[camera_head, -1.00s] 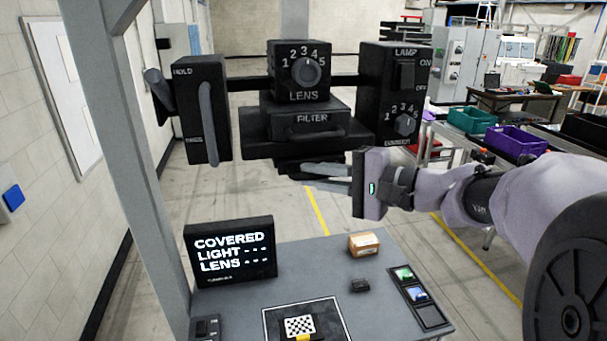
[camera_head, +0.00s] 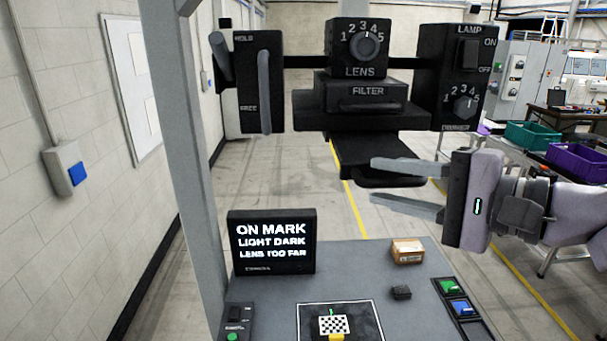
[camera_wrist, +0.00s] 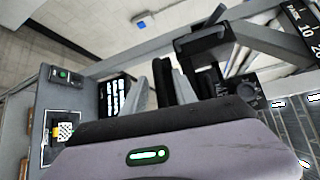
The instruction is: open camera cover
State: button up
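The camera cover (camera_head: 360,163), a flat black plate, hangs out below the black camera unit (camera_head: 345,119) and sticks out to its lower right in the head view. My gripper (camera_head: 373,182) comes in from the right with its two grey fingers spread. The upper finger overlaps the cover's right part in the picture; I cannot tell whether it touches. The screen (camera_head: 271,243) reads ON MARK, LIGHT DARK, LENS TOO FAR.
A HOLD/FREE lever box (camera_head: 260,85) is at left, and a LAMP switch box (camera_head: 466,75) at right, above my gripper. A grey post (camera_head: 190,150) stands left. The table below carries a checkered target (camera_head: 333,325), a small carton (camera_head: 407,250) and a button panel (camera_head: 457,305).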

jog(key=shift+s, duration=0.1)
jog(key=b+v, duration=0.1)
jog(key=v, duration=1.6)
jog(key=shift+s+b, duration=0.2)
jog(key=shift+b, duration=0.15)
jog(key=shift+d, duration=0.1)
